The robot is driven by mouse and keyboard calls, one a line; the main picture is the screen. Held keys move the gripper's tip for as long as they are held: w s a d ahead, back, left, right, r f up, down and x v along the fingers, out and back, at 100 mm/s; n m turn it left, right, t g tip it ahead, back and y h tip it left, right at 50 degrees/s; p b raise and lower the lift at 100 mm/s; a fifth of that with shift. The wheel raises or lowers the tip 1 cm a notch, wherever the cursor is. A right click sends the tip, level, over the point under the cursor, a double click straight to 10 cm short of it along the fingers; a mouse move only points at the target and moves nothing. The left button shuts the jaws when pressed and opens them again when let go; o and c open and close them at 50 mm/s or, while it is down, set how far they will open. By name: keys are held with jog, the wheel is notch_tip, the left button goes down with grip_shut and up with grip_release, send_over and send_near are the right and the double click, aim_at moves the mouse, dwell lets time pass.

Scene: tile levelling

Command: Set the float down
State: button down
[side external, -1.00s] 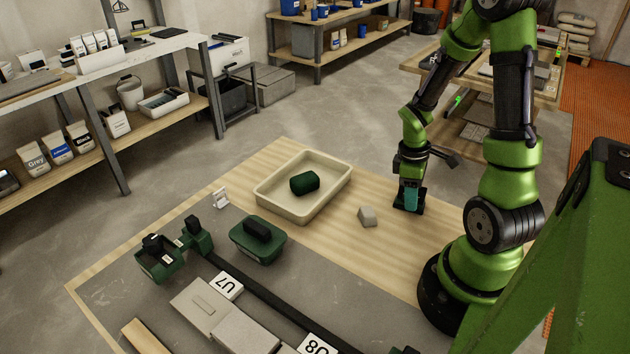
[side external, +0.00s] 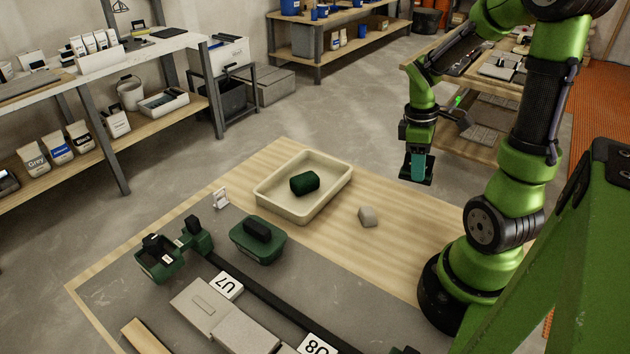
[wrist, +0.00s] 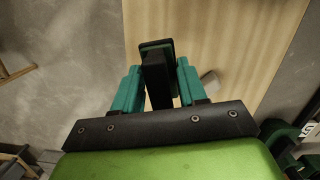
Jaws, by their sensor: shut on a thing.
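My gripper (side external: 417,170) has teal fingers and hangs above the right part of the wooden board, shut on the float. In the wrist view, the float (wrist: 157,72) is a black handle with a dark green end, between the teal fingers of the gripper (wrist: 160,88). In the side view the float is mostly hidden by the fingers, with a dark flat part at their tips. It is held clear of the board (side external: 285,153).
A cream tray (side external: 262,196) holds a dark green block (side external: 304,182). A small grey block (side external: 367,216) lies right of it. Bare board surrounds the grey block.

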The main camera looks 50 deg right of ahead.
jog(key=w+a+n+t, duration=0.1)
jog(key=w+a+n, duration=0.3)
jog(key=a, duration=0.6)
jog(key=w+a+n+h, duration=0.1)
jog(key=a+n, duration=0.5)
jog(key=a, duration=0.4)
jog(key=w+a+n+t, duration=0.1)
jog(key=w+a+n, duration=0.3)
jog(key=a, duration=0.5)
jog(key=shift+n, duration=0.7)
jog(key=f, duration=0.8)
jog(key=shift+s+a+f, duration=0.35)
jog(key=shift+s+a, duration=0.05)
jog(key=c, duration=0.6)
grip_release()
jog(key=shift+f, duration=0.1)
